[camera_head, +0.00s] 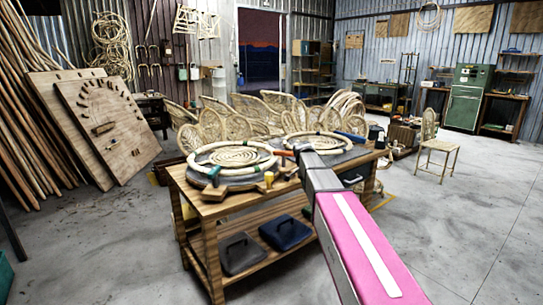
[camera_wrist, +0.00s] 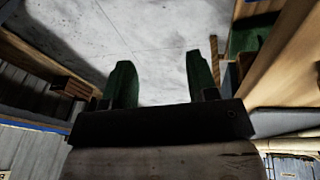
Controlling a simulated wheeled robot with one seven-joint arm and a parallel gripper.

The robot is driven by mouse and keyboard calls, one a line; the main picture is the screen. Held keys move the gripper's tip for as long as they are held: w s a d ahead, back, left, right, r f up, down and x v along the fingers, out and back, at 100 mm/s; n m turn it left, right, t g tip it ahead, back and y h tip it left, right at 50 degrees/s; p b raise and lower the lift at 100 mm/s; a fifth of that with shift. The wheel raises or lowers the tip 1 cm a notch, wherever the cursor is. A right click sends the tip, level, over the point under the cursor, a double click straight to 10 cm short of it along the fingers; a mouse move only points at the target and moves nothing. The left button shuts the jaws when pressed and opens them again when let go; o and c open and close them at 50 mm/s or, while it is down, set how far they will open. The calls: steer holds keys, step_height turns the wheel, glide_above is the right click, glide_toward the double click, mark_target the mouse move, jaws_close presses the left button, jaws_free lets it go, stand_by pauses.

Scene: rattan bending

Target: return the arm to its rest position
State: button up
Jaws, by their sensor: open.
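In the wrist view my gripper (camera_wrist: 157,82) is open, its two green fingers apart with nothing between them. Pale concrete floor shows past the fingertips. In the head view my arm reaches from the lower right toward the wooden workbench (camera_head: 250,204). Its far end shows near the two round rattan pieces, and the fingers are too small or hidden to make out there. The left round piece (camera_head: 232,157) has a pale ring around a coiled centre. The right round piece (camera_head: 318,143) is partly behind my arm.
Large drilled boards (camera_head: 110,130) and rattan poles (camera_head: 35,110) lean at the left. Woven chair frames (camera_head: 235,117) stand behind the bench. A chair (camera_head: 438,155) stands at the right. The right floor is mostly clear.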

steer(key=s+d+f+n+y, duration=0.1)
steer(key=s+f+n, duration=0.5)
steer(key=s+f, duration=0.4)
steer(key=s+f+n+y, duration=0.2)
steer(key=s+f+n, duration=0.3)
steer(key=s+f, duration=0.5)
steer(key=s, duration=0.6)
steer(key=shift+s+d+n, duration=0.25)
steer(key=shift+d+n, duration=0.1)
steer(key=shift+n, duration=0.05)
